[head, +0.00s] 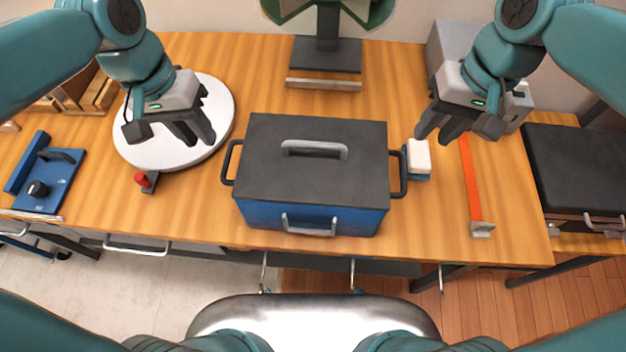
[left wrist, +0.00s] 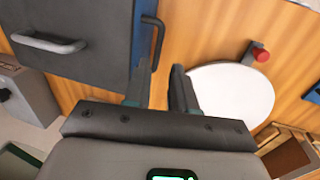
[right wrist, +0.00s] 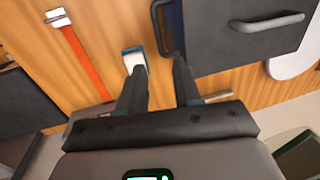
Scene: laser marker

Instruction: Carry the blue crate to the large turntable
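The blue crate (head: 262,217) sits on the wooden table in front of me, with a dark grey lid, a grey lid handle and a dark side handle at each end. It also shows in the left wrist view (left wrist: 85,65) and the right wrist view (right wrist: 225,45). The large turntable (head: 218,112), a round white disc, stands to its left, apart from it and empty. My left gripper (head: 197,138) is open above the turntable, left of the crate's left handle. My right gripper (head: 436,134) is open and empty, above and right of the crate's right handle.
A white-topped blue brush or block (head: 419,158) lies close by the crate's right handle. An orange strip (head: 470,180) is further right. A red knob (head: 142,180) sits at the turntable's front edge. A blue device (head: 45,175) is far left. A stand (head: 325,55) rises behind the crate.

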